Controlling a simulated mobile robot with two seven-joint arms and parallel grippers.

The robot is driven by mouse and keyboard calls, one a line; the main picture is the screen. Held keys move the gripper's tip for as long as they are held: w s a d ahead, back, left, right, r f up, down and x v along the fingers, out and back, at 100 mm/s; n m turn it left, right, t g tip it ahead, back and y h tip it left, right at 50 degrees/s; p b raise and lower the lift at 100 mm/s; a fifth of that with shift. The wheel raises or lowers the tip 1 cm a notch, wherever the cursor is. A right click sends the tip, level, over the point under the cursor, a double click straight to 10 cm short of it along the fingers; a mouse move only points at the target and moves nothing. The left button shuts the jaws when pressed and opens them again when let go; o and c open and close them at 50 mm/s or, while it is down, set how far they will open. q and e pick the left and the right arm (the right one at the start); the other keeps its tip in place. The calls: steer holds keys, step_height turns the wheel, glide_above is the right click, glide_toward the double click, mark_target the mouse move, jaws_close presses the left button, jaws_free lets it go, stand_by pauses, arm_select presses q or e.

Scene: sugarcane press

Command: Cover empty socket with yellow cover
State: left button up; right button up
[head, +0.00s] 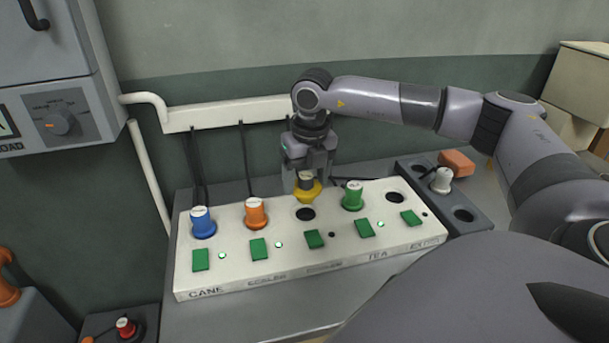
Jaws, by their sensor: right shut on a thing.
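The yellow cover (307,193) is in the jaws of my right gripper (308,180), which points straight down and is shut on its upper part. The cover hangs just above and behind an empty dark round socket (306,214) in the middle of the white panel (290,282). The socket's hole shows in full; I cannot tell whether the cover touches the panel. Another empty socket (395,197) is at the panel's right, beside the green plug. My left gripper is not in view.
A blue plug (202,224), an orange plug (256,214) and a green plug (353,197) stand in the panel around the gripper. Green switches line its front. A dark block (483,221) at right holds a white plug (441,181). Black cables hang behind.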

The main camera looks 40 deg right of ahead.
mark_target(306, 201)
step_height(306, 201, down, 4)
steer(key=b, duration=0.2)
steer(key=shift+r+b, duration=0.1)
steer(key=shift+b, duration=0.2)
steer(key=shift+f+b, duration=0.45)
steer(key=shift+f, duration=0.2)
stand_by(0.3)
steer(key=shift+f+b, duration=0.35)
steer(key=shift+f, duration=0.3)
stand_by(0.4)
steer(key=o, duration=0.8)
steer(key=shift+c, duration=0.2)
